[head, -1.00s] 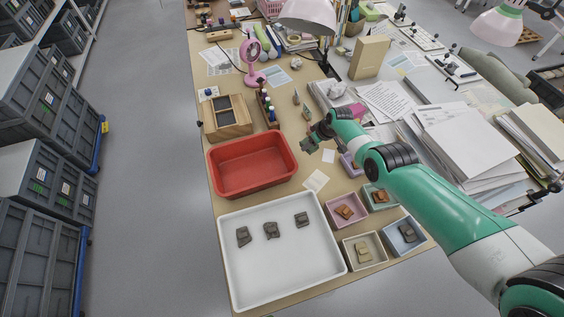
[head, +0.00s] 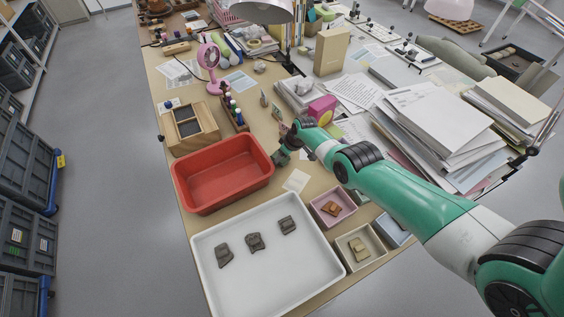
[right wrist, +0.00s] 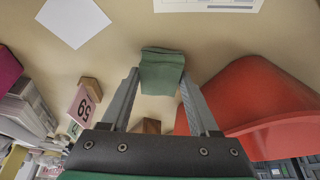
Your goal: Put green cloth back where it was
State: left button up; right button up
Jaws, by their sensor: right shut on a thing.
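The green cloth (right wrist: 161,72) is a small dark-green folded piece in the right wrist view. It is held between the fingertips of my right gripper (right wrist: 159,80), above the tan tabletop. In the head view my right gripper (head: 283,156) is just off the right rim of the red tub (head: 225,193); the cloth is hard to make out there. The red tub also shows close by on the right of the right wrist view (right wrist: 262,100). My left gripper is not in view.
A white tray (head: 262,282) with three grey sherds stands in front of the tub. Small boxes with sherds, such as the pink box (head: 347,215), stand right of it. A wooden box (head: 205,139) is behind the tub. A white paper (head: 296,181) lies nearby.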

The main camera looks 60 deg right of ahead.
jog(key=shift+f, duration=0.45)
jog(key=o, duration=0.9)
jog(key=shift+f, duration=0.1)
jog(key=shift+c, duration=0.2)
jog(key=o, duration=0.5)
jog(key=shift+c, duration=0.2)
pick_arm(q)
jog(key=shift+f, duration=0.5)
pick_arm(e)
jog(key=shift+r, duration=0.3)
pick_arm(q)
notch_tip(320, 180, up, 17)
jog(key=p, duration=1.7)
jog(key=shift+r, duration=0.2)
pick_arm(e)
jog(key=v, duration=1.2)
